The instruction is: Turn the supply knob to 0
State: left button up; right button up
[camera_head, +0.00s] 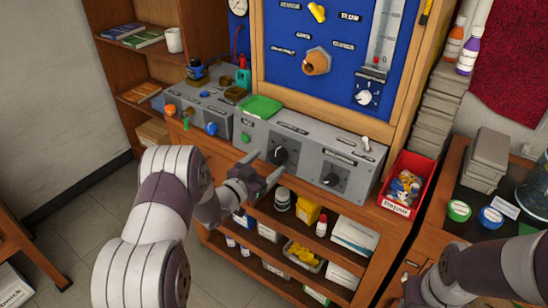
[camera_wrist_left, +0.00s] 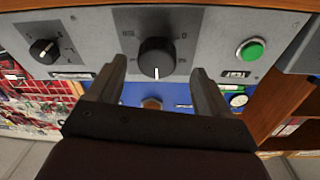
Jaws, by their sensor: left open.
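A large black knob (camera_head: 281,155) sits on the left part of the grey bench panel (camera_head: 312,154). In the left wrist view this knob (camera_wrist_left: 156,52) shows a white pointer line pointing to the bottom of the picture, and a 0 is printed near it. A smaller black knob (camera_head: 333,181) sits to its right; it also shows in the wrist view (camera_wrist_left: 44,50). I cannot read which label says supply. My left gripper (camera_head: 264,167) is open and empty, its fingers facing the large knob. My right arm (camera_head: 490,272) enters at bottom right; its jaws are unclear.
A green button (camera_head: 246,138) is left of the large knob. A green tray (camera_head: 262,107) lies on the panel top. A red bin (camera_head: 408,184) stands to the right. The blue board (camera_head: 330,45) rises behind, and shelves with bottles and boxes are below.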

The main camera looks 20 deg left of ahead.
aim_at(275, 158)
pick_arm(q)
jog(key=w, duration=0.1)
jog(key=w+d, duration=0.2)
jog(key=shift+r, duration=0.25)
jog(key=shift+w+a+f, duration=0.1)
jog(key=shift+w+a, duration=0.05)
jog(key=shift+w, duration=0.05)
jog(key=c, duration=1)
jog(key=shift+s, duration=0.1)
jog(key=shift+c, duration=0.2)
